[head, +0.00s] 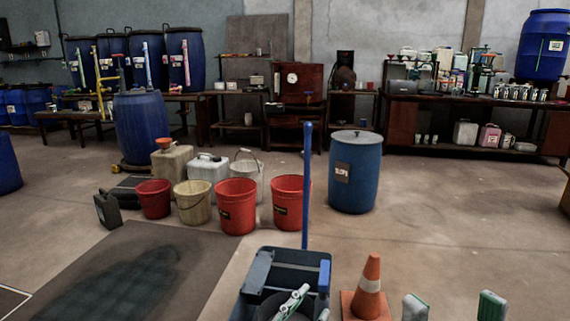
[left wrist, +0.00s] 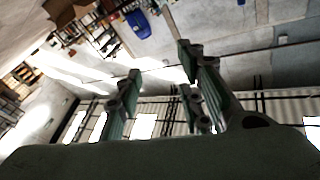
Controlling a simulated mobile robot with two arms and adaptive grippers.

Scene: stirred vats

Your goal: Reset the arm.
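My left gripper (head: 307,303) is at the bottom of the head view, in front of the dark mop bucket. In the left wrist view its green-grey fingers (left wrist: 160,62) stand well apart with nothing between them. The fingertips of my right gripper (head: 452,306) show at the bottom right of the head view, wide apart with bare floor between. The rest of that gripper is cut off by the picture edge.
A mop bucket (head: 258,272) with a blue pole and an orange cone (head: 369,284) stand close in front. Red buckets (head: 237,206) and a blue drum (head: 356,175) stand beyond. Open floor (head: 470,230) lies right; benches (head: 480,150) line the wall.

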